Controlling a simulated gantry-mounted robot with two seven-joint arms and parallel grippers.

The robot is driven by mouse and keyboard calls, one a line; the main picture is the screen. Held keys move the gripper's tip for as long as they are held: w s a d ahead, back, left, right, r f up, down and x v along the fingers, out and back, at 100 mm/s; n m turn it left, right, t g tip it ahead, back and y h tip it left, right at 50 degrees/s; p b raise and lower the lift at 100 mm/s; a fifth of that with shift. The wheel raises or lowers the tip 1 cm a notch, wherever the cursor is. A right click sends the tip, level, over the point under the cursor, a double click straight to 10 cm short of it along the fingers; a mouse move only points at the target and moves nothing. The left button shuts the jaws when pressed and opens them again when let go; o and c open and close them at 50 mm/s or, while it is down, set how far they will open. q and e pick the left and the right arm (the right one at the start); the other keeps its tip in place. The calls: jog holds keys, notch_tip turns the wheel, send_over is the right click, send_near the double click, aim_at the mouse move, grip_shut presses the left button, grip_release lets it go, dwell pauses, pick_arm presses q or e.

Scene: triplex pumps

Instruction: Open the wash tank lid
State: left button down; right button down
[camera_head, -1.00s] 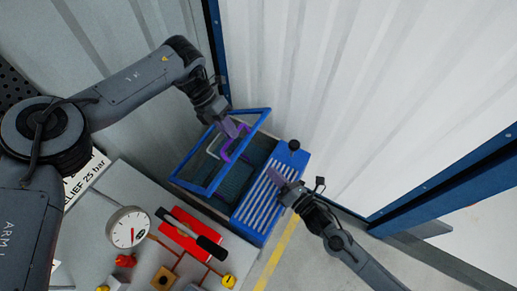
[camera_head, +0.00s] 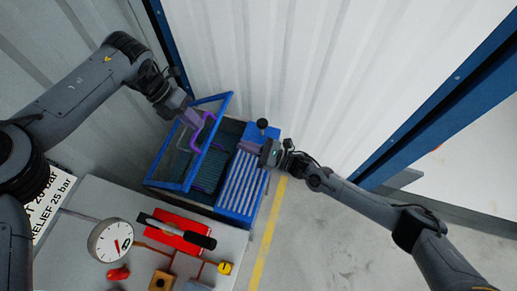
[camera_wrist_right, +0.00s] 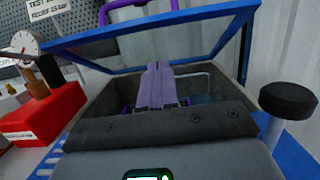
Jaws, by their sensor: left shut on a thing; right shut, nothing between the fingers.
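The wash tank (camera_head: 236,215) is a blue-rimmed box with a slatted blue top section on its right. Its lid (camera_head: 215,140), a blue frame with a clear pane, is tilted up and the tank's inside shows beneath it. My left gripper (camera_head: 192,118) is shut on the lid's purple handle (camera_head: 207,128). The handle also shows at the top of the right wrist view (camera_wrist_right: 112,12), above the raised lid frame (camera_wrist_right: 150,38). My right gripper (camera_head: 262,155) is shut and empty over the slatted section; its closed fingers (camera_wrist_right: 158,72) point toward the tank opening.
A black knob (camera_head: 262,123) stands at the tank's back right corner. A grey bench (camera_head: 85,205) at lower left carries a gauge (camera_head: 110,240), a red block (camera_head: 180,232) and small fittings. Corrugated walls stand close behind. Floor to the right is clear.

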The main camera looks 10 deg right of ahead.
aim_at(215, 129)
pick_arm(q)
jog(key=shift+w+a+f, duration=0.2)
jog(key=shift+a+f, duration=0.15)
jog(key=shift+a, duration=0.25)
pick_arm(e)
jog(key=w+a+r, duration=0.2)
jog(key=a+r, duration=0.2)
jog(key=a, duration=0.1)
jog(key=shift+w, duration=0.35)
jog(key=shift+a, duration=0.1)
jog(key=shift+w+a+r, duration=0.15)
jog(key=shift+a+r, duration=0.2)
jog(key=shift+r, duration=0.4)
pick_arm(q)
jog(key=shift+d, duration=0.1)
jog(key=c, duration=1.2)
grip_release()
pick_arm(e)
jog(key=shift+w+a+r, duration=0.1)
jog(key=shift+w+a, duration=0.05)
pick_arm(q)
jog(key=shift+o, duration=0.2)
jog(key=shift+r, duration=0.1)
jog(key=shift+d, duration=0.1)
jog(key=shift+r, duration=0.2)
